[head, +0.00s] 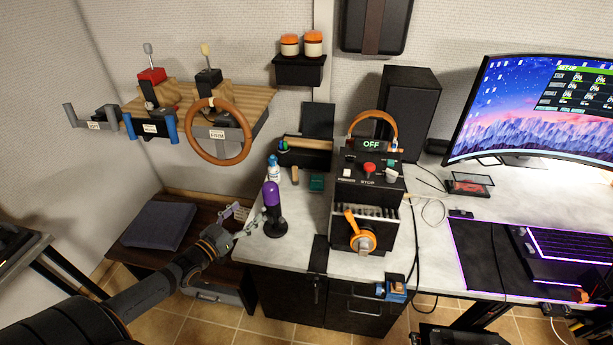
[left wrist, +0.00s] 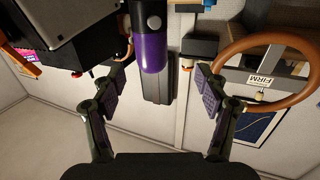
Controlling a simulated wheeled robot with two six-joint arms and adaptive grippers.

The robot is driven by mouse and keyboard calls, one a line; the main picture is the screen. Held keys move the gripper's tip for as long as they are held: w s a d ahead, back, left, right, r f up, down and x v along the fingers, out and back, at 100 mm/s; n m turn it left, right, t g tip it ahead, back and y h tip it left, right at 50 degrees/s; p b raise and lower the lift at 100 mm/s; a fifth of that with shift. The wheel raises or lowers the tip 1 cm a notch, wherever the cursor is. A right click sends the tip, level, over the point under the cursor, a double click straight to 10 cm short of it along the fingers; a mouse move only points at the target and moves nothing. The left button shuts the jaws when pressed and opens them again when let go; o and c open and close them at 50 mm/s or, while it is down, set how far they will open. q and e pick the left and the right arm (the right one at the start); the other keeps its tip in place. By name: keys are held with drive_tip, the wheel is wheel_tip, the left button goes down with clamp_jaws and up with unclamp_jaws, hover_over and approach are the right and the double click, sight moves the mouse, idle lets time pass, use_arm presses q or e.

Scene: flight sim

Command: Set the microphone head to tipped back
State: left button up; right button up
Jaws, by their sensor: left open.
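The microphone (head: 271,194) has a purple head on a black stand and round base. It stands near the left front edge of the grey desktop, and its head looks about upright in the head view. My left gripper (head: 247,226) is open and empty, low and just left of the microphone. In the left wrist view the purple microphone head (left wrist: 150,48) shows ahead of the open left fingers (left wrist: 160,92), in line with the gap between them. No contact shows. My right gripper is not in view.
A white and blue bottle (head: 273,168) stands just behind the microphone. A black control box (head: 368,190) with a STOP button and orange headphones stands to its right. A steering wheel (head: 219,132) hangs at the upper left. Some bare desktop (head: 300,230) lies right of the microphone.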

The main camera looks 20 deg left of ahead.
sight(264, 194)
use_arm(q)
drive_tip(key=shift+t+h, duration=0.3)
drive_tip(key=shift+h, duration=0.1)
drive_tip(key=w+b, duration=0.1)
drive_tip(key=w+d+r+b, duration=0.1)
drive_tip(key=w, duration=0.1)
drive_tip(key=w+d+b, duration=0.1)
drive_tip(key=w+b, duration=0.1)
drive_tip(key=shift+r, duration=0.15)
drive_tip(key=w+b, duration=0.1)
drive_tip(key=b, duration=0.1)
drive_tip(key=w+b, duration=0.4)
drive_tip(key=shift+d, duration=0.4)
drive_tip(key=shift+w+d+r+b, duration=0.1)
drive_tip(key=shift+w+r+b, duration=0.15)
drive_tip(key=shift+b, duration=0.3)
drive_tip(key=shift+w+r, duration=0.1)
drive_tip(key=shift+w, duration=0.1)
